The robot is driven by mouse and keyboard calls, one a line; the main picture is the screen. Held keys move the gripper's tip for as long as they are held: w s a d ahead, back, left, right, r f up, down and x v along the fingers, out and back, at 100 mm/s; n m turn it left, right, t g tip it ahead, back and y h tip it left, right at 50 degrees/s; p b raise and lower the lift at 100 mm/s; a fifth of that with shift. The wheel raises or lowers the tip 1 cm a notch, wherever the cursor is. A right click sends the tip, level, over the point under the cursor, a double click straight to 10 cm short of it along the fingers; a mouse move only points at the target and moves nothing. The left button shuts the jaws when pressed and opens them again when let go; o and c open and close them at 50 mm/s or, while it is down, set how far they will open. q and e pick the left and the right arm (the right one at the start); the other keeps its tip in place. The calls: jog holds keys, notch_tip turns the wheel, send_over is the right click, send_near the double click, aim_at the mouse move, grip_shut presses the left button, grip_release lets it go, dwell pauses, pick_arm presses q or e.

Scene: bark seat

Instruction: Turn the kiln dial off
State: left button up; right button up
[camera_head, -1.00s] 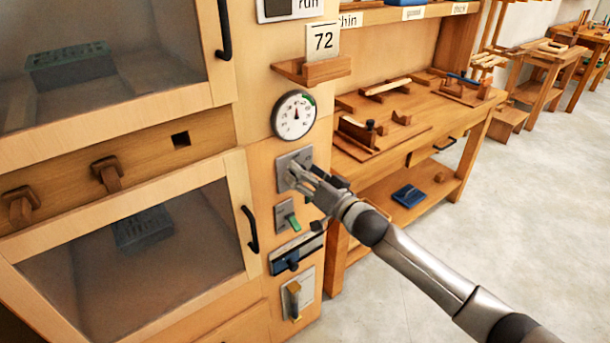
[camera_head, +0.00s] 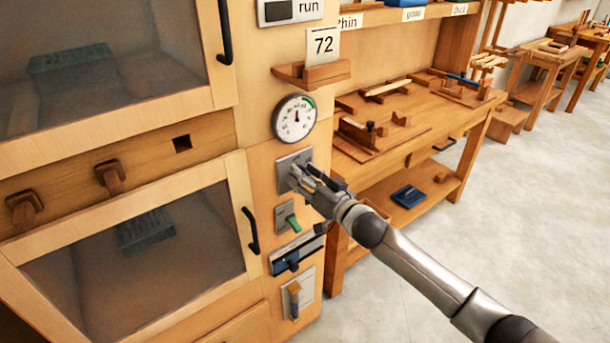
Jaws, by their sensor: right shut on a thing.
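The kiln's wooden front panel (camera_head: 262,185) carries a square metal plate (camera_head: 287,160) below the round gauge. My right gripper (camera_head: 296,176) is at this plate, its fingers shut on the kiln dial. The dial is hidden behind the fingers, so its setting cannot be read. The right arm reaches in from the lower right. The round gauge (camera_head: 295,118) has a green band at its upper right, and its needle points roughly upward. My left gripper is not in view.
Below the plate are a green-handled switch (camera_head: 288,218), a blue slider (camera_head: 292,262) and a yellow-handled lever (camera_head: 295,300). A card reading 72 (camera_head: 323,43) stands on a small ledge above. Glass-fronted doors are to the left, a workbench (camera_head: 440,118) to the right. Floor at right is clear.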

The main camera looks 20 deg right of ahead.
jog(key=n, duration=0.7)
jog(key=n+p, duration=0.1)
jog(key=n, duration=0.6)
jog(key=n+p, duration=0.1)
jog(key=n, duration=0.6)
jog(key=shift+s+a+f+n, duration=0.1)
jog(key=shift+a+f+n, duration=0.15)
jog(key=shift+n, duration=0.15)
jog(key=o, duration=1)
jog(key=v, duration=1.2)
jog(key=shift+r, duration=0.1)
